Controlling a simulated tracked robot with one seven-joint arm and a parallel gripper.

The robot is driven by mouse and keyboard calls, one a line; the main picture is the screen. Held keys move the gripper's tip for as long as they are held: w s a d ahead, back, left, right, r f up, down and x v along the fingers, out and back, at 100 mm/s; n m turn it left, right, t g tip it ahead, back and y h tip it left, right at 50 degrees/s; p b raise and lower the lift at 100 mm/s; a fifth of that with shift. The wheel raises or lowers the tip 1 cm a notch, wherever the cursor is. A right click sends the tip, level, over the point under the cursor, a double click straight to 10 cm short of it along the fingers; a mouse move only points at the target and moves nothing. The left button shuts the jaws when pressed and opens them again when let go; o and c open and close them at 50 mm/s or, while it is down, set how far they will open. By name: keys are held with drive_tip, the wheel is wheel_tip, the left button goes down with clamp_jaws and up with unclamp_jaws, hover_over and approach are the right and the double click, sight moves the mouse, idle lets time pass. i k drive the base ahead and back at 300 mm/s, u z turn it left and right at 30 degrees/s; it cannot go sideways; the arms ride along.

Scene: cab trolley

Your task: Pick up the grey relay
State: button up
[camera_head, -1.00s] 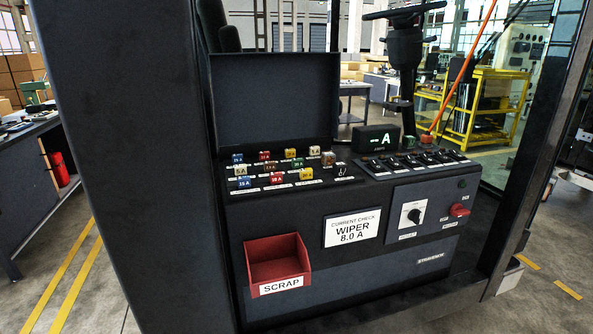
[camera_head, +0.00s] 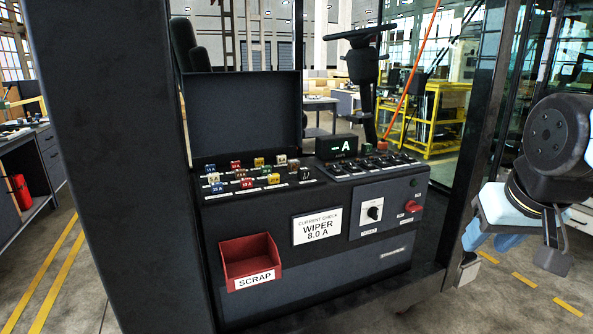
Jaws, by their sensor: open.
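A small greyish block (camera_head: 294,163), which looks like the grey relay, stands at the right end of the back row of coloured fuses on the dark panel. It is too small to make out clearly. My gripper (camera_head: 556,243) hangs at the right edge of the view, outside the cab's right post. It is open, looks empty and is far from the block.
A raised dark lid (camera_head: 243,115) stands behind the fuses. A red scrap bin (camera_head: 249,262) hangs on the console front. A display (camera_head: 337,147) and a switch row (camera_head: 374,165) sit right of the fuses. Thick cab posts (camera_head: 110,170) flank the console.

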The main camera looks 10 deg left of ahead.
sight(293, 164)
drive_tip(key=u, duration=0.35)
drive_tip(key=i, duration=1)
drive_tip(key=z, duration=0.4)
